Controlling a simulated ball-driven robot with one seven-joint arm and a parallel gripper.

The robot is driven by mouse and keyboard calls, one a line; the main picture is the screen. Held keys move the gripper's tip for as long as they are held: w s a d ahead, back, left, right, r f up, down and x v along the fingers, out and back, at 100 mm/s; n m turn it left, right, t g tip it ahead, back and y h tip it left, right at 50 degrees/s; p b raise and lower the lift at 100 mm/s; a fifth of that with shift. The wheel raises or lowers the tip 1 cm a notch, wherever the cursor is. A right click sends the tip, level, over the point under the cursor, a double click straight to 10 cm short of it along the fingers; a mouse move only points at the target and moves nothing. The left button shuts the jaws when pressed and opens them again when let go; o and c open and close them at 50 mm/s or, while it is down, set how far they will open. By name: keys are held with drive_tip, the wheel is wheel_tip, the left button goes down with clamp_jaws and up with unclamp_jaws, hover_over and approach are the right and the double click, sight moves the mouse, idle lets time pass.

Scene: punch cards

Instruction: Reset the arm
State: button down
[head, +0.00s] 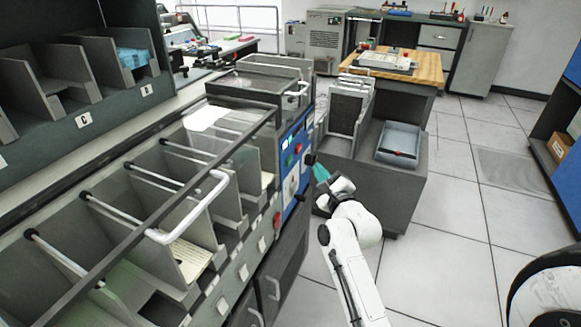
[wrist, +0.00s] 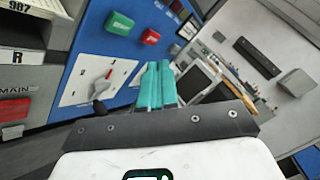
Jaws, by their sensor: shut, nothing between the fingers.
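My gripper (head: 318,168) has teal fingers and is shut with nothing between them. In the head view it is at the end of my white arm, close to the blue control panel (head: 291,165) of the card machine. In the wrist view the two teal fingers (wrist: 157,86) lie side by side, pointing up the picture. The blue panel (wrist: 88,58) there shows a green button (wrist: 119,23), a red button (wrist: 150,36) and a white plate with a dial (wrist: 98,83). I cannot tell whether the gripper touches the panel.
The sorter's pockets (head: 180,262), some with cards, run along the left under a rail handle (head: 190,215). A grey cabinet (head: 375,190) with a blue-grey tray (head: 399,140) stands beyond my gripper. A wood-topped table (head: 425,67) is behind. Tiled floor (head: 450,240) is open on the right.

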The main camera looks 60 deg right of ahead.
idle(0.8)
drive_tip(key=w+a+f+n+g+y+p, duration=0.1)
drive_tip(key=a+f+n+g+y+p, duration=0.15)
drive_tip(key=a+n+y, duration=0.5)
drive_tip(key=w+a+f+n+g+y+p, duration=0.1)
drive_tip(key=w+a+f+n+y+p, duration=0.2)
drive_tip(key=a+n, duration=0.85)
drive_tip(key=s+a+n+g+y+p, duration=0.1)
drive_tip(key=s+a+n+g+p, duration=0.4)
drive_tip(key=s+a+n+g, duration=0.4)
drive_tip(key=s+a+n, duration=0.6)
drive_tip(key=s, duration=0.4)
drive_tip(key=shift+s+a+f+g+y, duration=0.15)
drive_tip(key=shift+a+f+g+y, duration=0.15)
drive_tip(key=shift+f+g+y, duration=0.05)
